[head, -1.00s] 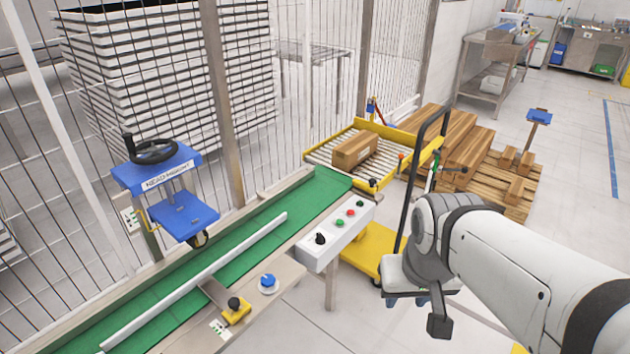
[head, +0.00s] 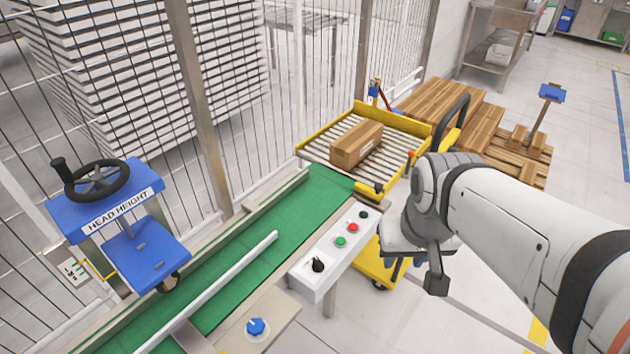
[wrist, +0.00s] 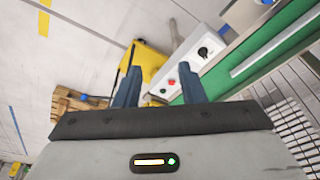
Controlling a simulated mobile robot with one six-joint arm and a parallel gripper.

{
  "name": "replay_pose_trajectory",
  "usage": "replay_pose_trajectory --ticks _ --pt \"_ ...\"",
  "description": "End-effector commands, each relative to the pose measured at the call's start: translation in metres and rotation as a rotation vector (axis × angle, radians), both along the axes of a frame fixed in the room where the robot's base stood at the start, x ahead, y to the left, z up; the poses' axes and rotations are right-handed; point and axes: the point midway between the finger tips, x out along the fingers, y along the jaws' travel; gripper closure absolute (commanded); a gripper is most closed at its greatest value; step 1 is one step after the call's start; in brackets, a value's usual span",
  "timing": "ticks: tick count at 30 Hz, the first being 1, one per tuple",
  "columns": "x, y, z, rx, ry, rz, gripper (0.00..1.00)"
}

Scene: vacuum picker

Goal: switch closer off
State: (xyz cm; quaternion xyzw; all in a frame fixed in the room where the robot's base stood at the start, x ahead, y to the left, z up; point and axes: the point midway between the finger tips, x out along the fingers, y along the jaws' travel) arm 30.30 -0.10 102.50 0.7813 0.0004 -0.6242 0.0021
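The closer's blue head unit (head: 130,225), labelled HEAD HEIGHT with a black handwheel on top, stands over the green belt at left in the head view. A white control box (head: 312,268) sits on the belt's near side. It carries a black rotary knob (head: 318,265), a green button (head: 341,241), a red button (head: 352,227) and a dark button (head: 363,214). The box also shows in the wrist view (wrist: 194,64), with the red button (wrist: 171,82) beyond my fingers. My gripper (wrist: 160,78) is open and empty, right of the box and apart from it.
A blue knob (head: 256,327) sits on the belt's near rail. A cardboard box (head: 356,144) rests on the yellow-framed roller table (head: 318,150) at the belt's far end. Wooden pallets (head: 460,116) lie behind. A wire fence runs along the far side.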

Motion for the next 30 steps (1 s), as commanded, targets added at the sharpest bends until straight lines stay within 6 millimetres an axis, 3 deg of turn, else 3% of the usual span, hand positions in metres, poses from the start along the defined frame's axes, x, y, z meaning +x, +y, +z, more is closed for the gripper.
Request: replay_pose_trajectory --ticks 5,11,17,21,27,30 --pt "0.017 0.004 -0.004 -0.003 0.018 0.029 0.64" --pt "0.071 0.025 -0.028 -0.012 0.07 0.134 0.64" --pt "0.13 0.062 -0.075 -0.026 0.127 0.27 0.64" --pt "0.162 0.091 -0.119 -0.036 0.163 0.361 0.64" --pt "0.188 0.125 -0.177 -0.048 0.202 0.458 0.64" --pt "0.194 0.136 -0.195 -0.053 0.211 0.488 0.64"
